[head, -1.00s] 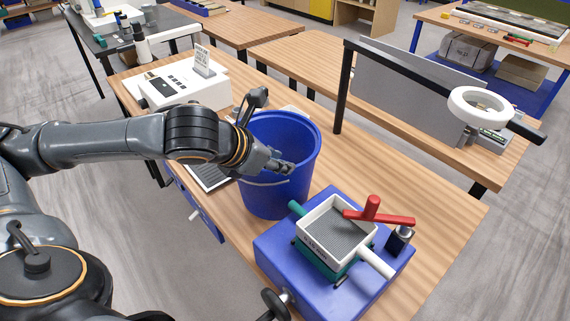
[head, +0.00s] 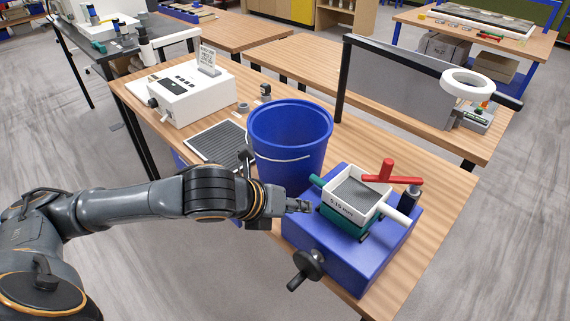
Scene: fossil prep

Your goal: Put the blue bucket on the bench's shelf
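The blue bucket (head: 290,145) stands upright and open-topped on the wooden bench in the head view, with its light wire handle lying against its front. My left gripper (head: 272,182) is in front of the bucket's lower side, with its fingers spread wide and nothing between them. One finger points up near the bucket's left side; the other reaches right, near the blue sieve machine. I cannot tell whether either touches the bucket. My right gripper is out of view.
The blue machine with a white sieve (head: 357,196) and red handle stands close to the bucket's right. A grey partition (head: 400,75) and ring lamp stand behind right. Bare bench top lies behind the bucket.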

